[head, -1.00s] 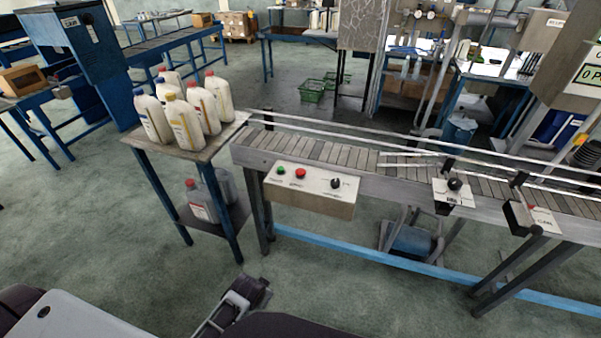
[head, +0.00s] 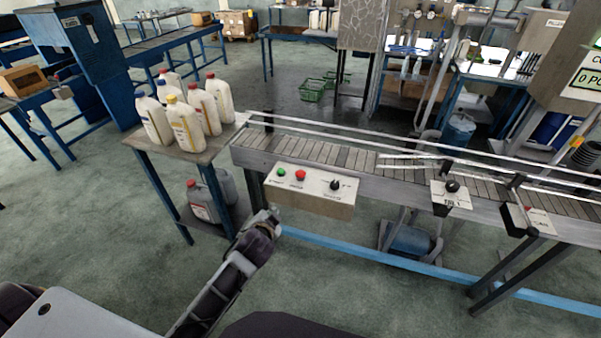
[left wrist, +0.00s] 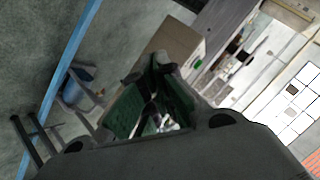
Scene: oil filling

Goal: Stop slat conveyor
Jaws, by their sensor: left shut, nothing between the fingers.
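The slat conveyor (head: 330,158) runs across the right half of the head view, with no bottles on its visible slats. A beige control box (head: 310,202) hangs on its front side, with a green button (head: 281,173), a red button (head: 300,175) and a black knob (head: 335,185). My left gripper (head: 274,215) is shut and empty, just below and left of the box and apart from the buttons. In the left wrist view its fingers (left wrist: 160,70) point toward the control box (left wrist: 180,45). My right gripper is not in view.
A small table (head: 150,150) with several white bottles stands left of the conveyor; grey canisters (head: 198,205) sit on its lower shelf. Two more small boxes (head: 452,195) are mounted farther right on the conveyor. The floor in front is clear.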

